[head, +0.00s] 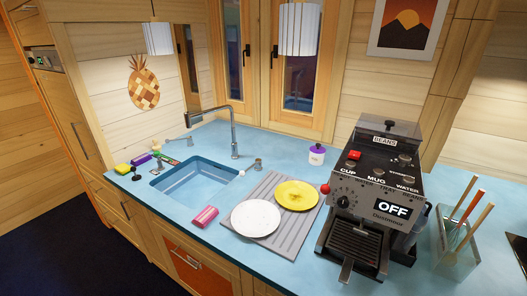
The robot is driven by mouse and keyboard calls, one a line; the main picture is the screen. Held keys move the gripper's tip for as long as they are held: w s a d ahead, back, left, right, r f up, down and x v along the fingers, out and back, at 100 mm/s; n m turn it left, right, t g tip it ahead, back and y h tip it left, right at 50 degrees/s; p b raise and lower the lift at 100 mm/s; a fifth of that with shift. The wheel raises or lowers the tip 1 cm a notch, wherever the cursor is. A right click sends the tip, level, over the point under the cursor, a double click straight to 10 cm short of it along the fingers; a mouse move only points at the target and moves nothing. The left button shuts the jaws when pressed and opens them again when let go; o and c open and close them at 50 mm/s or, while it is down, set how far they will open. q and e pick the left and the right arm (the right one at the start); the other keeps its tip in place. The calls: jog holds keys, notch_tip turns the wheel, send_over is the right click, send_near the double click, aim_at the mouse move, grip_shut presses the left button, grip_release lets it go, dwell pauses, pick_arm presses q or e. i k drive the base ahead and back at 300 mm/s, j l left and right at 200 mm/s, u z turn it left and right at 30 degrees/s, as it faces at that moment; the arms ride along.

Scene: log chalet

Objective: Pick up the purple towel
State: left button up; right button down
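A small folded pink-purple cloth with a paler stripe, which looks like the towel (205,217), lies on the blue counter (185,205) near its front edge. It is in front of the sink and left of the drying mat. A small purple item (141,160) lies at the sink's left end; it is too small to tell what it is. Neither of my grippers shows in the head view.
A blue sink (190,182) with a tall tap (234,140) is behind the towel. A white plate (256,218) and a yellow plate (297,196) rest on a grey mat (289,236). A coffee machine (376,190) and a utensil holder (455,245) stand at right.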

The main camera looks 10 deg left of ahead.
aim_at(141, 160)
jog(key=u, duration=1.35)
